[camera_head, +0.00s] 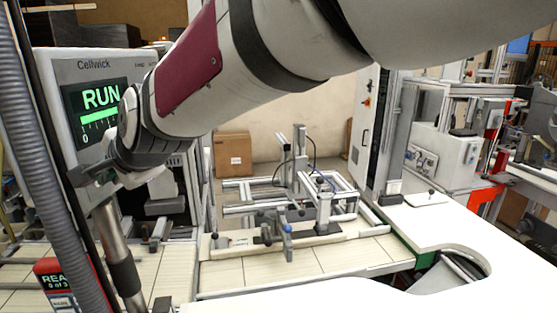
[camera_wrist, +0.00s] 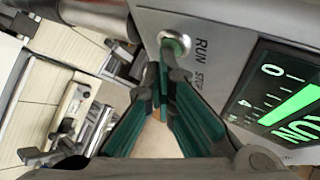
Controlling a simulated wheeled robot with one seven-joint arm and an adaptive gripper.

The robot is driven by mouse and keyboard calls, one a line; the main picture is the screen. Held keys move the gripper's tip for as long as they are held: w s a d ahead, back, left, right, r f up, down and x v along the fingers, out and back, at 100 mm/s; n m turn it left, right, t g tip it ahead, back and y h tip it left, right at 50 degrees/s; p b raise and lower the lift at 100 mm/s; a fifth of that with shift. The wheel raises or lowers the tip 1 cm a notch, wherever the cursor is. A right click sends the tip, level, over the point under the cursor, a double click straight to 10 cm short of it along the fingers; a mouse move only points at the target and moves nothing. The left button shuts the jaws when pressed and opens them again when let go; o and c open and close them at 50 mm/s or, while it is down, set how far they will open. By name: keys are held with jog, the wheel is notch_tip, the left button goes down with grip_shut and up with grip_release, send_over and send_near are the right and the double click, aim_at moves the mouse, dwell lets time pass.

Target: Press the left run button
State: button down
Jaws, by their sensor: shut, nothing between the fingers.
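The grey Cellwick control panel (camera_head: 62,68) stands at the left in the head view, with its display (camera_head: 97,105) lit green and reading RUN. In the wrist view the display (camera_wrist: 285,110) is at the right, turned sideways. A green button in a silver ring (camera_wrist: 176,43) sits beside the printed words RUN and STOP. My gripper (camera_wrist: 167,76) is shut and empty, with its dark green fingertips overlapping the lower part of the button in the picture. I cannot tell whether they touch it. In the head view my arm and gripper cover the panel's lower part, hiding the button.
A metal post (camera_head: 118,250) rises just below my gripper. A red counter box (camera_head: 55,280) is at the lower left. An aluminium-framed fixture (camera_head: 290,205) stands on the tiled bench at the centre, and a white worktop (camera_head: 440,230) is at the right.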

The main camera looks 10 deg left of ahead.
jog(key=shift+d+b, duration=0.4)
jog(key=shift+d, duration=0.4)
jog(key=shift+d+b, duration=1.85)
jog(key=shift+d, duration=0.65)
